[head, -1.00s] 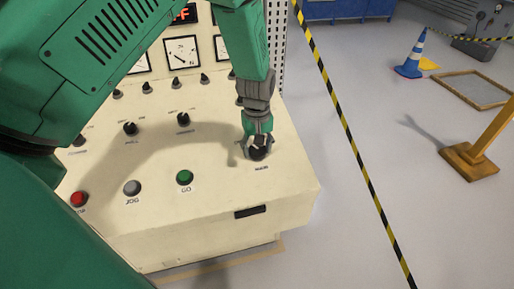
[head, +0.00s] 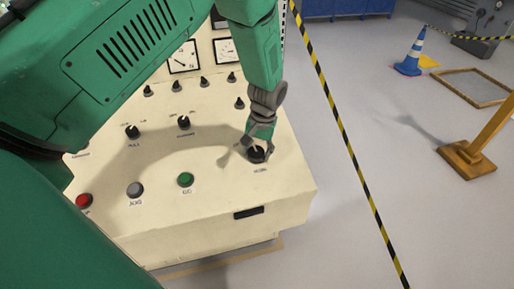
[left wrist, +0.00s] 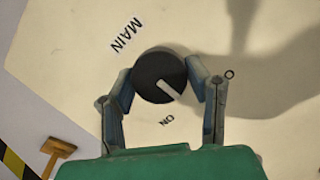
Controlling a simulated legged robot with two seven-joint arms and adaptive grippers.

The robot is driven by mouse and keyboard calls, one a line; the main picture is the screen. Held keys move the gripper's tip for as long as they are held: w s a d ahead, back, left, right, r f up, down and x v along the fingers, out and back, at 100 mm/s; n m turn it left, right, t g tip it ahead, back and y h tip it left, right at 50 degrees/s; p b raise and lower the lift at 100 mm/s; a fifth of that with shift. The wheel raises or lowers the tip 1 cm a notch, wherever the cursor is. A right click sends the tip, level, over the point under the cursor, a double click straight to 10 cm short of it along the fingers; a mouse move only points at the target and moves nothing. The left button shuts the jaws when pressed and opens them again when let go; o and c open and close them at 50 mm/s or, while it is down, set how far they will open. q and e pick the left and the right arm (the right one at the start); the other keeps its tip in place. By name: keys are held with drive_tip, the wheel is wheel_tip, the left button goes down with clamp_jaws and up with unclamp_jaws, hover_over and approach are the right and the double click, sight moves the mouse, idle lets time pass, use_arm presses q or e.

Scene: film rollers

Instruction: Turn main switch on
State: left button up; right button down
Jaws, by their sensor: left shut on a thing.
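The main switch (head: 256,155) is a round black knob at the right of the cream control panel (head: 225,205). In the left wrist view the knob (left wrist: 157,75) has a white pointer line slanting down and right, between the ON label (left wrist: 167,121) and a small circle mark (left wrist: 229,74). The word MAIN (left wrist: 126,35) is printed beside it. My left gripper (head: 254,148) is shut on the knob, with one finger on each side, as the left wrist view also shows (left wrist: 160,88). My right gripper is not in view.
The panel also has a red button (head: 84,200), a grey JOG button (head: 135,189), a green GO button (head: 186,180) and several small knobs. A black-yellow tape line (head: 345,130) runs along the floor at right. A blue cone (head: 411,58) stands beyond it.

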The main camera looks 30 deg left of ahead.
use_arm(q)
drive_tip(key=m+p, duration=0.1)
drive_tip(key=m, duration=0.2)
drive_tip(key=shift+s+d+m+y, duration=0.1)
drive_tip(key=shift+m+y, duration=0.2)
drive_tip(key=shift+y, duration=0.1)
drive_tip(key=shift+m+y+p, duration=0.3)
drive_tip(key=shift+m+y, duration=0.1)
drive_tip(key=shift+m, duration=1.4)
drive_tip(key=o, duration=1.2)
drive_tip(key=shift+c, duration=0.2)
drive_tip(key=shift+r, duration=0.1)
drive_tip(key=v, duration=1.1)
drive_tip(key=shift+d+r, duration=0.2)
drive_tip(key=shift+r, duration=0.2)
